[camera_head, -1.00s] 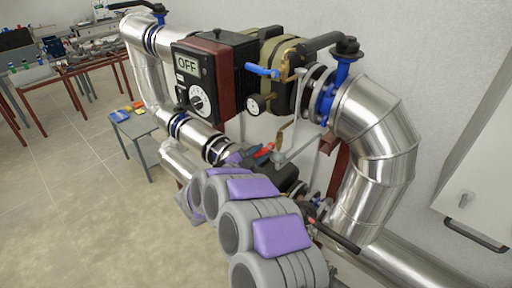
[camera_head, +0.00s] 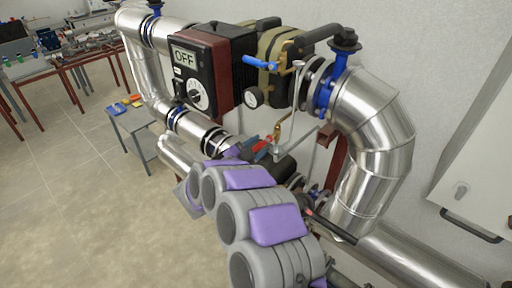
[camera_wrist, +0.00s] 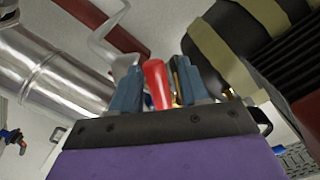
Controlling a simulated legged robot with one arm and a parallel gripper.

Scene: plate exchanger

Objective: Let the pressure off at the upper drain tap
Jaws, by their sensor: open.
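A tap with a blue lever (camera_head: 260,62) sits high on the exchanger (camera_head: 282,50), above a round pressure gauge (camera_head: 253,98). Lower down there is a red handle (camera_head: 263,143) beside a brass fitting (camera_head: 277,131). I cannot tell from the labels which of these is the upper drain tap. My gripper (camera_head: 256,149) is at the red handle, well below the blue lever. In the wrist view, the red handle (camera_wrist: 157,85) stands between the open fingers of my gripper (camera_wrist: 158,80), with gaps visible on both sides. A brass part (camera_wrist: 177,80) shows beside the right finger.
A black and red control box (camera_head: 205,75) reading OFF is left of the exchanger. Large silver pipes (camera_head: 375,130) bend down on the right, with a white cabinet (camera_head: 480,185) beyond. A small table (camera_head: 135,128) stands behind left.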

